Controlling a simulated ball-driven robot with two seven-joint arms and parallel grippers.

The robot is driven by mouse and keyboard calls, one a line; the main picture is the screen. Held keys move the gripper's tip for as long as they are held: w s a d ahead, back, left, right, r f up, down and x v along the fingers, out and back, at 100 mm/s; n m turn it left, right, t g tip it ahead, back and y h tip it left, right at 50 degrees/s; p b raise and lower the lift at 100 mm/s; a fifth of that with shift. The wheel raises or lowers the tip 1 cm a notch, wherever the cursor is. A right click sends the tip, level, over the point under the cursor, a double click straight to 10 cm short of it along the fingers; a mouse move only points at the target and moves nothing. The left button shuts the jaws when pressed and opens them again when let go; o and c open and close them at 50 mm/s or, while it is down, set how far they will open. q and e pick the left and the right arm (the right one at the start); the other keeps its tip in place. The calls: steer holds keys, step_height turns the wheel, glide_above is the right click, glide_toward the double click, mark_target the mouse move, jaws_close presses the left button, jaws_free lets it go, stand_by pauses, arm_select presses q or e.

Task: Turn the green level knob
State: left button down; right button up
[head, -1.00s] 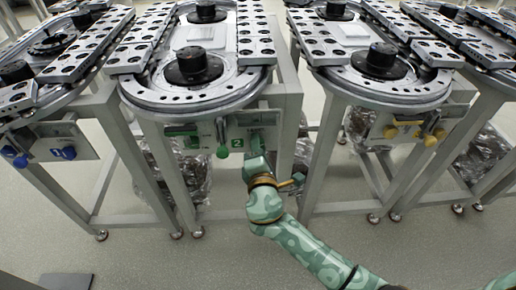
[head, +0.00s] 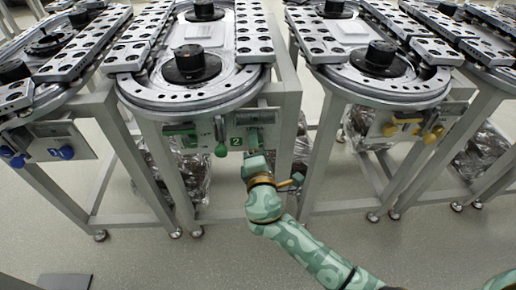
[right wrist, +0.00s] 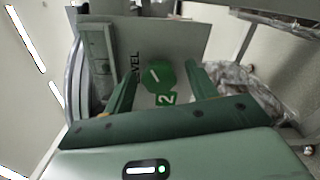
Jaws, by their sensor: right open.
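The green level knob (right wrist: 158,77) is a faceted disc with a white line on its face, on a grey panel (right wrist: 180,40) with dark "LEVEL" lettering beside it. My right gripper (right wrist: 156,80) is open, with one green finger on each side of the knob. I cannot tell whether the fingers touch it. In the head view my right gripper (head: 254,150) is at the front panel of the middle ring-track table, and its arm hides part of that panel. My left gripper is not in view.
Neighbouring tables carry blue knobs (head: 66,152) and yellow knobs (head: 430,138).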

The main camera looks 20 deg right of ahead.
steer(key=p+v, duration=0.3)
steer(key=v, duration=1.3)
steer(key=shift+s, duration=0.15)
